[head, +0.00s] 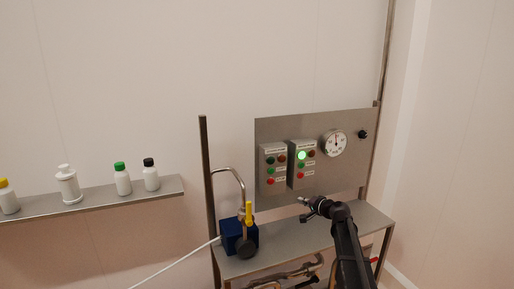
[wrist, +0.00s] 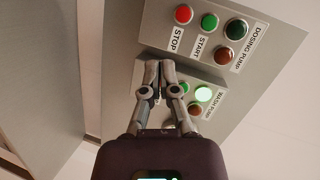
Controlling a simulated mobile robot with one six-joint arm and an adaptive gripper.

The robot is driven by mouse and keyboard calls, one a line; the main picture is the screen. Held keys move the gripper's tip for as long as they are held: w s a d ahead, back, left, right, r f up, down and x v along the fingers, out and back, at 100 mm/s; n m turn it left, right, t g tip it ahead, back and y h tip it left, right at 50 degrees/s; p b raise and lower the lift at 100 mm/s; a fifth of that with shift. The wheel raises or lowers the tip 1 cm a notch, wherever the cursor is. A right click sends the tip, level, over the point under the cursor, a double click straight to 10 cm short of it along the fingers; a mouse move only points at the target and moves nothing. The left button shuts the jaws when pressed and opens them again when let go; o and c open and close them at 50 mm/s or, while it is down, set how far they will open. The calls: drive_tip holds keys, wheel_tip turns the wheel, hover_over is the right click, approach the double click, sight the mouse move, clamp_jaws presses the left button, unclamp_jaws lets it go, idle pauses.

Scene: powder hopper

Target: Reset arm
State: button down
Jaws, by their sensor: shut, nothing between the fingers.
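My arm reaches over the steel bench from the right in the head view. My gripper (head: 303,201) is shut and empty, in front of and below the right control box. In the wrist view its fingertips (wrist: 158,76) lie together and overlap the wash pump box (wrist: 214,108). That box shows a lit green lamp (wrist: 204,94) and a dark red lamp; the fingers partly hide its buttons. The dosing pump box (wrist: 256,51) has a red STOP button (wrist: 184,14), a green START button (wrist: 209,22) and unlit lamps. I cannot tell whether the fingertips touch anything.
A steel panel (head: 270,130) carries the boxes, a round gauge (head: 334,143) and a black knob (head: 363,134). A blue pump (head: 232,237) with a bent pipe and yellow handle (head: 249,212) stands on the bench's left. A wall shelf (head: 100,203) holds several bottles.

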drive_tip(key=s+a+f+n+g+h, duration=0.1)
drive_tip(key=s+a+f+n+g, duration=0.1)
drive_tip(key=s+f, duration=0.35)
drive_tip(key=s+a+f+n+g+h, duration=0.1)
drive_tip(key=s+a+f+n+g, duration=0.15)
drive_tip(key=s, duration=0.55)
drive_tip(key=s+a+f+n+g+h, duration=0.1)
drive_tip(key=s+a+f+n+g, duration=0.15)
drive_tip(key=s, duration=0.45)
drive_tip(key=s+d+f+g+h, duration=0.2)
drive_tip(key=s, duration=0.6)
drive_tip(key=s+d+f+n+g+h+b, duration=0.1)
drive_tip(key=s+d+f+g+h, duration=0.1)
drive_tip(key=s, duration=0.7)
drive_tip(key=shift+s+d+f+g+h, duration=0.2)
drive_tip(key=shift+s+d+g+h, duration=0.1)
drive_tip(key=shift+g+h, duration=0.4)
